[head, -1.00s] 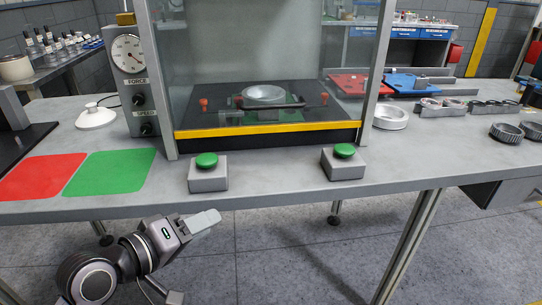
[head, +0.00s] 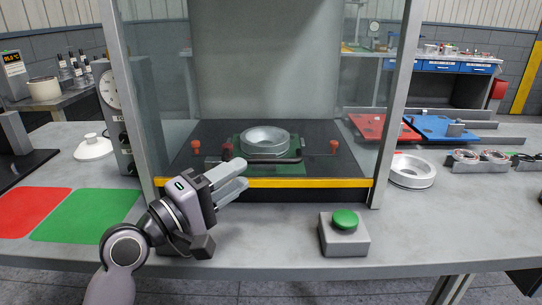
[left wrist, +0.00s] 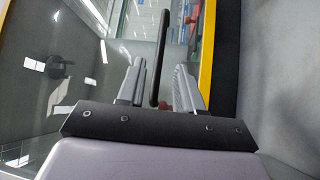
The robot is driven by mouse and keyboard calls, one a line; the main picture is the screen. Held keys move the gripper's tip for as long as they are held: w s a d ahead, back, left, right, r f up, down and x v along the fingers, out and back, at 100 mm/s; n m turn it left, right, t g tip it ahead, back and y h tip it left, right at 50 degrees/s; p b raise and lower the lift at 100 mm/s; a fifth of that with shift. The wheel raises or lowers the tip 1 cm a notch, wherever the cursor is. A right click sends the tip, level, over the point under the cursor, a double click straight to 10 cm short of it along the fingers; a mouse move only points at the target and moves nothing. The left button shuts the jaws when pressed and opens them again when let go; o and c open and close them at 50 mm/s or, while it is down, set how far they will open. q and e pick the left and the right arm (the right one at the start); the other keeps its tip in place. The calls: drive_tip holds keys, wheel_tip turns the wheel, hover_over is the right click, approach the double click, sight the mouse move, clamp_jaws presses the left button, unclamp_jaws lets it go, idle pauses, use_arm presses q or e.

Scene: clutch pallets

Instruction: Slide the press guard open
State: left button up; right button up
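The press guard is a clear pane with a yellow strip (head: 310,183) along its lower edge, low at the front of the press. A dark bar handle (head: 278,160) runs across just above the strip; it also shows as a black bar in the left wrist view (left wrist: 160,55). My left gripper (head: 243,178) is at the handle's left end. In the left wrist view its fingers (left wrist: 159,85) are apart, with the bar showing between them. I cannot tell whether they touch it. My right gripper is out of view.
A metal ring part (head: 266,138) sits inside the press. A green button (head: 345,222) stands on the table front; the other is hidden behind my left arm. Red (head: 32,210) and green (head: 85,216) mats lie at left. A pale ring (head: 412,172) lies at right.

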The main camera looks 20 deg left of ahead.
sight(258, 163)
use_arm(q)
drive_tip(key=shift+x, duration=3.35)
clamp_jaws()
